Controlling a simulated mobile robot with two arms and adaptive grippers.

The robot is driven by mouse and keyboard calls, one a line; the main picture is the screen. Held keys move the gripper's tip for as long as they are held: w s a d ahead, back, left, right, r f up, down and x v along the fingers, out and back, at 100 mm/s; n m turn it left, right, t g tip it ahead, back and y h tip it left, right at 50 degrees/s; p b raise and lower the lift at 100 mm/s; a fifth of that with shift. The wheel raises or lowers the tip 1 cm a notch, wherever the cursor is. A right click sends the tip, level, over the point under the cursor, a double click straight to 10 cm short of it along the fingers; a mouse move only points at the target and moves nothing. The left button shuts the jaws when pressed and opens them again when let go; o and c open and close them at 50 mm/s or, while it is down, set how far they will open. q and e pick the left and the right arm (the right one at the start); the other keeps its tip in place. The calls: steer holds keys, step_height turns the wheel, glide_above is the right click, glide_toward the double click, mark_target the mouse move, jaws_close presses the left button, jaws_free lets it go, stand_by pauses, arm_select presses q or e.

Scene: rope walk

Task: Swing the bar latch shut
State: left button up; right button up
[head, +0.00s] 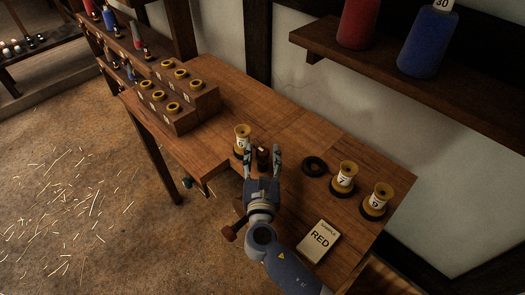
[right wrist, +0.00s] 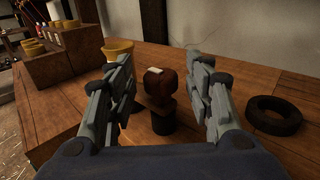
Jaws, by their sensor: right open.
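My right gripper (head: 263,150) is open over the bench, its two fingers pointing away from me. A dark red-brown block or knob (right wrist: 158,83) stands on a short black base between and beyond the fingers in the right wrist view. It has a pale mark on top, and the gripper is not closed on it. In the head view the dark block (head: 263,160) is partly hidden by the fingers. I cannot tell whether this is part of the bar latch; no bar latch is clearly recognisable. My left gripper is not in view.
A yellow spool (head: 242,133) stands close beside the left finger. A black ring (head: 314,166), two numbered spools (head: 345,178) (head: 378,199) and a RED sample card (head: 319,241) lie to the right. A stepped spool rack (head: 198,109) stands further left. The bench middle (head: 250,95) is bare.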

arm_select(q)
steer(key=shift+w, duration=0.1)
arm_select(e)
steer(key=s, duration=1)
steer(key=shift+a, duration=0.1)
